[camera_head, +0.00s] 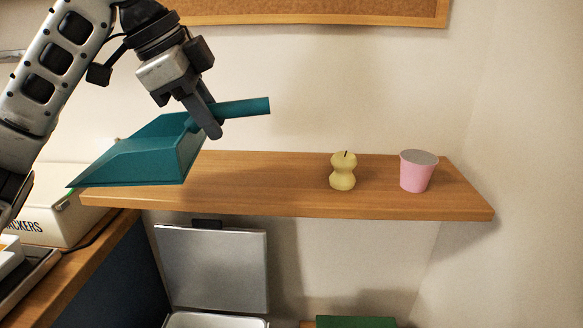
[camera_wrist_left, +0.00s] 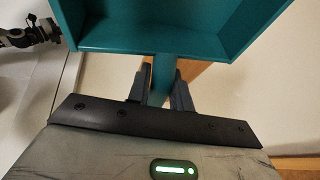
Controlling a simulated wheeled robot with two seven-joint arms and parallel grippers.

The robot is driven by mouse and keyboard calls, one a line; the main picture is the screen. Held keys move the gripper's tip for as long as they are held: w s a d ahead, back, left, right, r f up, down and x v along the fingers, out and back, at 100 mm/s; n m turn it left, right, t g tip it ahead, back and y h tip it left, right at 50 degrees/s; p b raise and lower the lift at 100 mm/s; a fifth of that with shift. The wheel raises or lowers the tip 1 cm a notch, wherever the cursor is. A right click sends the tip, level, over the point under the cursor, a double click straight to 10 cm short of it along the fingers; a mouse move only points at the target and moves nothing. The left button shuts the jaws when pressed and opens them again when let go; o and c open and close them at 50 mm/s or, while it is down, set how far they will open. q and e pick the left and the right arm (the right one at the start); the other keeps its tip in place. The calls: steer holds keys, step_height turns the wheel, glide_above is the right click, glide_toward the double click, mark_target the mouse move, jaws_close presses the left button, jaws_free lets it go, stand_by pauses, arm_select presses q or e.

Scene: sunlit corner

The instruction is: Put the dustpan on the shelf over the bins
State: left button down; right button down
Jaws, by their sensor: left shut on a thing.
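My left gripper (camera_head: 211,126) is shut on the handle of the teal dustpan (camera_head: 150,153), near where the handle meets the pan. The handle's free end sticks out to the right. In the head view the dustpan shows in front of the left part of the wooden shelf (camera_head: 270,196); whether it touches the shelf I cannot tell. In the left wrist view the dustpan (camera_wrist_left: 160,40) fills the top, its handle between the fingers of the gripper (camera_wrist_left: 161,88). Below the shelf stands a bin with its grey lid (camera_head: 213,268) raised. My right gripper is not in the head view.
A yellow pear-shaped object (camera_head: 343,173) and a pink cup (camera_head: 416,171) stand on the shelf's right half. The shelf between the dustpan and the yellow object is clear. A green lid (camera_head: 355,322) shows low down. A crackers box (camera_head: 62,207) stands at left.

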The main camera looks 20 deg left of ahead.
arm_select(q)
steer(key=shift+a+r+m, duration=0.15)
steer(key=shift+r+m, duration=0.35)
steer(key=shift+r, duration=0.35)
steer(key=shift+w+a+r, duration=0.15)
steer(key=shift+w, duration=0.15)
steer(key=shift+m, duration=0.3)
steer(key=w+a+f, duration=0.2)
steer(key=w+f, duration=0.2)
steer(key=w+a+f+p, duration=0.1)
steer(key=w+a+f, duration=0.1)
steer(key=w+f, duration=0.2)
steer(key=w+a+f, duration=0.1)
steer(key=w+f, duration=0.3)
steer(key=shift+w+a+f+p, duration=0.1)
steer(key=shift+a+f+p, duration=0.1)
steer(key=shift+a+p, duration=0.2)
steer(key=shift+d+f, duration=0.1)
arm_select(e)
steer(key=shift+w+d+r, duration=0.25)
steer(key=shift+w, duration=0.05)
